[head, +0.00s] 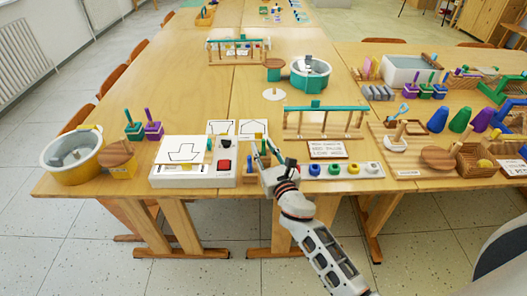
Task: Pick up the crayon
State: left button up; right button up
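A thin green upright stick that looks like the crayon (263,146) stands near the front edge of the table, just behind a small wooden block (249,179). My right gripper (265,153) reaches in from the bottom over the front edge. Its dark fingers look spread apart, one on each side of the green stick; contact cannot be made out. The gripper covers the lower part of the stick. Another short green stick (209,145) stands at the white drawing box (180,176). My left gripper is out of view.
A wooden rack with a green top bar (322,108) stands behind and right of my gripper. A tray with several coloured knobs (370,171) lies to the right. The table's middle left is clear.

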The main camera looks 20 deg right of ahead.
grip_shut()
notch_tip(320, 180, up, 20)
jog(key=p, duration=1)
